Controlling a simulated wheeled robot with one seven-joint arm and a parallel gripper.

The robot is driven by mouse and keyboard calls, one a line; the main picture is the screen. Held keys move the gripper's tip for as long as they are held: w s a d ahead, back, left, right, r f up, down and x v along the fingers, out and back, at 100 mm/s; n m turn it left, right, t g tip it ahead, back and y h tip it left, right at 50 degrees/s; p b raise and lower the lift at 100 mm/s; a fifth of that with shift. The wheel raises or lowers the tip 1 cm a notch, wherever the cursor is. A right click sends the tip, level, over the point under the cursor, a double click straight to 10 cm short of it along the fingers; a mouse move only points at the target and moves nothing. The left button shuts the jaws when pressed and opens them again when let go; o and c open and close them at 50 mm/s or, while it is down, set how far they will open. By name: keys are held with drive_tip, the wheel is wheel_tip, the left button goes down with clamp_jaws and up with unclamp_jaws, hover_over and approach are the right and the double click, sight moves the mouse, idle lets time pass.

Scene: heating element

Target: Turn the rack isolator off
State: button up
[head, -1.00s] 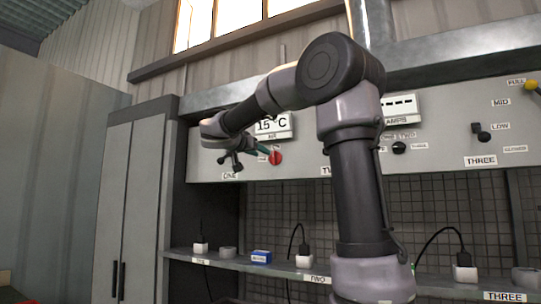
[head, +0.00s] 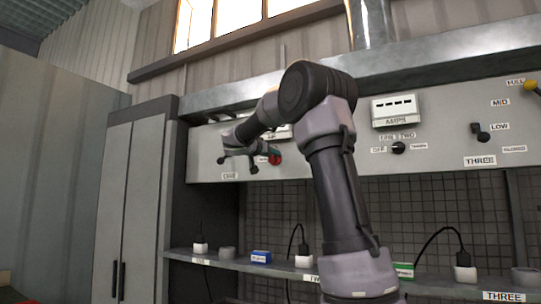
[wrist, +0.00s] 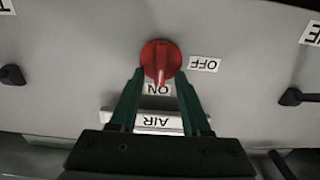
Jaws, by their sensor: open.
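A red rotary knob (wrist: 160,60) is on the grey panel in the wrist view. Its ridge points at the ON label (wrist: 156,89). The OFF label (wrist: 204,64) is beside the knob. A plate reading AIR (wrist: 156,122) is on the gripper's side of it; the lettering appears upside down. I see no label naming a rack isolator. My gripper (wrist: 160,78) is open, its two green fingers at either side of the knob's near edge. I cannot tell whether they touch it. In the head view the red knob (head: 275,159) shows just beyond my arm's end.
Black levers (wrist: 12,75) (wrist: 291,97) flank the knob. Right along the panel are an AMPS display (head: 395,110), a black selector (head: 398,148) and another lever (head: 481,132). A shelf (head: 230,262) with plugs runs below. A tall cabinet (head: 140,200) stands left.

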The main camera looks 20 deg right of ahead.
drive_tip(key=shift+c, duration=0.3)
clamp_jaws()
drive_tip(key=shift+n, duration=0.3)
drive_tip(key=n, duration=0.3)
drive_tip(key=shift+w+a+f+n, duration=0.1)
drive_tip(key=shift+w+a+n, duration=0.15)
drive_tip(key=shift+n, duration=0.15)
drive_tip(key=shift+w+a+f+n, duration=0.1)
drive_tip(key=shift+f+n, duration=0.1)
drive_tip(key=shift+n, duration=2.05)
drive_tip(key=shift+w+a+f+n, duration=0.15)
drive_tip(key=shift+f+n, duration=0.1)
drive_tip(key=shift+n, duration=2.05)
drive_tip(key=shift+w+f+n, duration=0.1)
drive_tip(key=shift+f+n, duration=0.1)
drive_tip(key=shift+n, duration=2.05)
